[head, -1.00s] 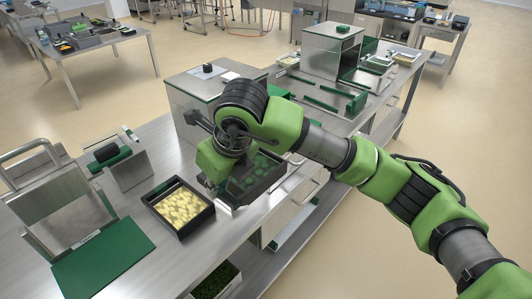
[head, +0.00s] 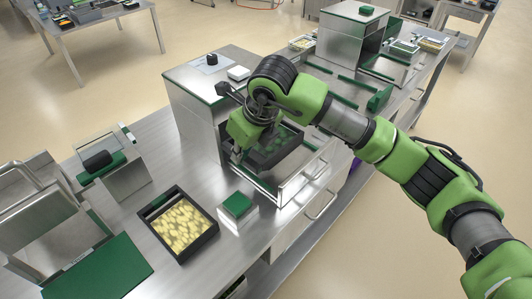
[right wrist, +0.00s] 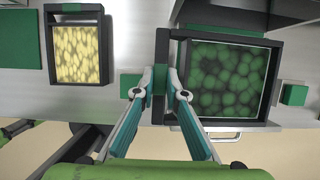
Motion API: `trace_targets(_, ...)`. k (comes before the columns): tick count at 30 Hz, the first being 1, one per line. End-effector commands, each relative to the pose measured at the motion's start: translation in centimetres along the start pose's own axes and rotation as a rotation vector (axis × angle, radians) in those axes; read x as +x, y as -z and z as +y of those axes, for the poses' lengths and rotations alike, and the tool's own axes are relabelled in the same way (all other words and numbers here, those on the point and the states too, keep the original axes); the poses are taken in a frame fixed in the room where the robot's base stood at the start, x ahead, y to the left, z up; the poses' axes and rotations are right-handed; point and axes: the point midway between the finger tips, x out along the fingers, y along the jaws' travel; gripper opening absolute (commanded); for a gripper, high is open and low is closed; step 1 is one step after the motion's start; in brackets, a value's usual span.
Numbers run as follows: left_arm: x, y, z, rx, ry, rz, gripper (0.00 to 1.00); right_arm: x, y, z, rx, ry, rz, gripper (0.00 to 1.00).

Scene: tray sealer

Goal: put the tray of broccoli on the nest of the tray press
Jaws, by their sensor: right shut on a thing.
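The broccoli tray (head: 291,155) is a dark tray with green heads inside; it also fills the right of the right wrist view (right wrist: 225,126). My right gripper (right wrist: 160,92) is shut on the tray's left rim. In the head view my right gripper (head: 240,150) hangs over the tray's near left side. My left gripper is not in view.
A dark tray of yellow pieces (head: 211,236) stands on the bench to the left. A small green-topped block (head: 237,205) sits between it and the nest. A green mat (head: 98,272) and a steel device (head: 115,175) are further left.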

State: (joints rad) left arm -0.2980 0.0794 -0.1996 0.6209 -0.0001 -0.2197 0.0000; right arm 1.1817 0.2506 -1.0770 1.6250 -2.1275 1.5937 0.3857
Motion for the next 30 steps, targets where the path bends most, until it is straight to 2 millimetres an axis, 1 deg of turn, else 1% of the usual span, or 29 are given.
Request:
trace_targets(1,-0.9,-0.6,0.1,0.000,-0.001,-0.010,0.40,0.3,-0.1,-1.5,0.008,0.002,0.003,0.00)
trace_targets(5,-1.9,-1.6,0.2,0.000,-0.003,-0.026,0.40,1.9,0.0,-4.6,0.007,0.001,0.004,0.00)
trace_targets(6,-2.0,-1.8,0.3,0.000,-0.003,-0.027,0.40,3.0,0.3,-5.0,0.006,-0.001,0.004,0.00)
trace_targets(9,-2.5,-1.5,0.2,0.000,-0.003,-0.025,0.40,4.8,0.8,-6.5,0.004,-0.001,0.003,0.00)
trace_targets(12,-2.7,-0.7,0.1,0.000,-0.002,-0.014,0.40,6.2,1.1,-7.5,0.002,0.001,0.001,0.00)
trace_targets(15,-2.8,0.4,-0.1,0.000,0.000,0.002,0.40,7.0,1.2,-8.1,0.000,0.000,-0.002,0.00)
trace_targets(18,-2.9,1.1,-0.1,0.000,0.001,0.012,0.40,7.4,1.3,-8.4,-0.001,0.001,-0.001,0.00)
trace_targets(21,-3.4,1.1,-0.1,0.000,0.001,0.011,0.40,8.1,1.6,-8.8,0.000,-0.001,0.000,0.00)
trace_targets(25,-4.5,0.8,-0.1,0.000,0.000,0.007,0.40,9.9,2.4,-8.7,0.002,-0.002,0.002,0.00)
trace_targets(27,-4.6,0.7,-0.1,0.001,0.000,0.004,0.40,10.4,2.6,-8.7,0.000,0.000,-0.001,0.00)
trace_targets(30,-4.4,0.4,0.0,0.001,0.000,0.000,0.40,10.7,2.6,-8.8,-0.002,0.001,-0.002,0.00)
